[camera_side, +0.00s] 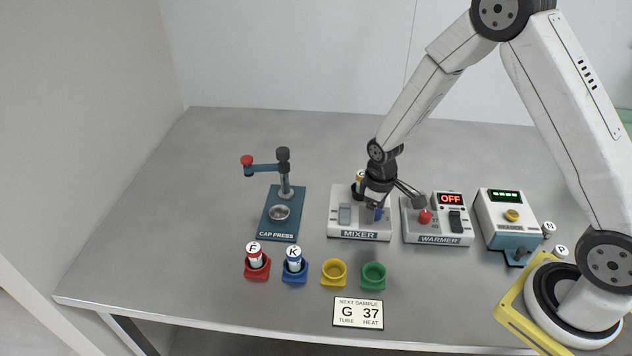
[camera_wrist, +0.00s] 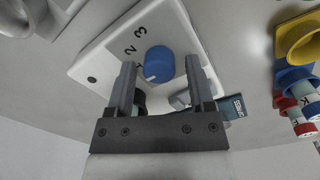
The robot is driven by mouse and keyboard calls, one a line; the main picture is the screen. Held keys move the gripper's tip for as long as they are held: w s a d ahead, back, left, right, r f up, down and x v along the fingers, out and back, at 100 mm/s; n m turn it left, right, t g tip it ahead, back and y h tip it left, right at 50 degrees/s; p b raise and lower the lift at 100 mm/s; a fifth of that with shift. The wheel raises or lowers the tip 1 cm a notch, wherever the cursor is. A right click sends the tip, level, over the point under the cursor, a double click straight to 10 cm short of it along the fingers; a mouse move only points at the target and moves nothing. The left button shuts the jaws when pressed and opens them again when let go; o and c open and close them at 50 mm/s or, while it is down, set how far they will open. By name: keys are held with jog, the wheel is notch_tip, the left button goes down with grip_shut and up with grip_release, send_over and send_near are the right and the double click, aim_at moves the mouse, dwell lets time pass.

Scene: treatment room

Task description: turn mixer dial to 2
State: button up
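The mixer (camera_side: 342,233) is a white box in the middle of the row of devices, and its white top (camera_wrist: 105,55) fills much of the wrist view. Its blue dial (camera_wrist: 158,62) shows between my fingertips, and part of it shows in the side view (camera_side: 379,215). A pale mark on the dial points toward the left finger, not at the 2. My gripper (camera_wrist: 160,66) is open, with a gap on each side of the dial. It points down over the mixer.
The warmer (camera_side: 437,238), reading OFF, stands close to the right of the mixer, with another white device (camera_side: 497,237) beyond. The cap press (camera_side: 276,236) stands left. Red, blue, yellow (camera_side: 334,273) and green (camera_side: 374,275) holders line the front; red and blue hold tubes.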

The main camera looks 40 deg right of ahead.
grip_shut()
jog(key=shift+m, duration=0.4)
jog(key=m, duration=0.4)
jog(key=shift+m, duration=2)
jog(key=shift+o, duration=1.3)
grip_release()
